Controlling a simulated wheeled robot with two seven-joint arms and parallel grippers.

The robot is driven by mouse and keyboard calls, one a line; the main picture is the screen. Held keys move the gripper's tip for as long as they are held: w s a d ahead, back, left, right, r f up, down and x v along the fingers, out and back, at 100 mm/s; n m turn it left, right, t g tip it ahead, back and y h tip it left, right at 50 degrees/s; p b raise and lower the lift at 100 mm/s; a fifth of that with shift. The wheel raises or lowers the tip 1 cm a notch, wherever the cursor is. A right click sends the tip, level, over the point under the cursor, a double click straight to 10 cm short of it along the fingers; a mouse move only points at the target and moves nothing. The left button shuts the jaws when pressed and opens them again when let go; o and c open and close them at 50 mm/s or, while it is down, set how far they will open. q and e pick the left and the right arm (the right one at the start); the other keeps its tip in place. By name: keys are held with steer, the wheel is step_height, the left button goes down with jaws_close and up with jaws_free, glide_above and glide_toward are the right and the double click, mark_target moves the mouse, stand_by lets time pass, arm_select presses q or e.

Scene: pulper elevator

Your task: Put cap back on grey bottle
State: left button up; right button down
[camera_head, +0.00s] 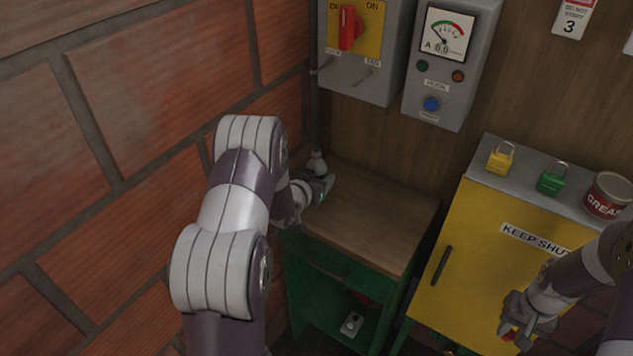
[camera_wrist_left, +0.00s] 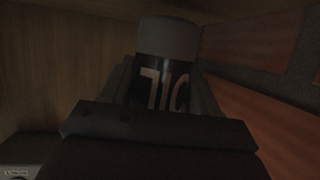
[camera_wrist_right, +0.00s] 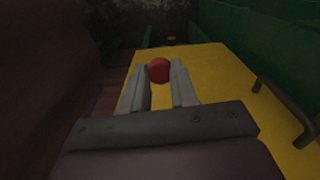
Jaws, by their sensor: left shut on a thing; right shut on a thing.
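The grey bottle (camera_wrist_left: 168,40) with a dark label is between the fingers of my left gripper (camera_wrist_left: 163,95), which is shut on it. In the left wrist view its label letters appear upside down. In the head view the bottle (camera_head: 317,164) stands at the back left corner of the wooden bench top, partly hidden by my left gripper (camera_head: 322,187). A small red cap (camera_wrist_right: 158,70) is between the fingertips of my right gripper (camera_wrist_right: 165,82), which is shut on it. In the head view the right gripper (camera_head: 512,330) is in front of the yellow cabinet, low at the right.
The wooden bench top (camera_head: 375,220) is otherwise clear. A brick wall (camera_head: 70,180) is close at left. The yellow cabinet (camera_head: 470,245) carries a yellow padlock (camera_head: 500,160), a green padlock (camera_head: 552,180) and a grease tin (camera_head: 606,197). Control boxes (camera_head: 450,65) hang above.

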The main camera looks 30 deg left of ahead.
arm_select(q)
step_height(320, 180, down, 2)
steer(key=shift+w, duration=0.1)
steer(key=shift+r, duration=0.1)
steer(key=shift+f, duration=0.2)
steer(key=o, duration=1.5)
steer(key=shift+r, duration=0.15)
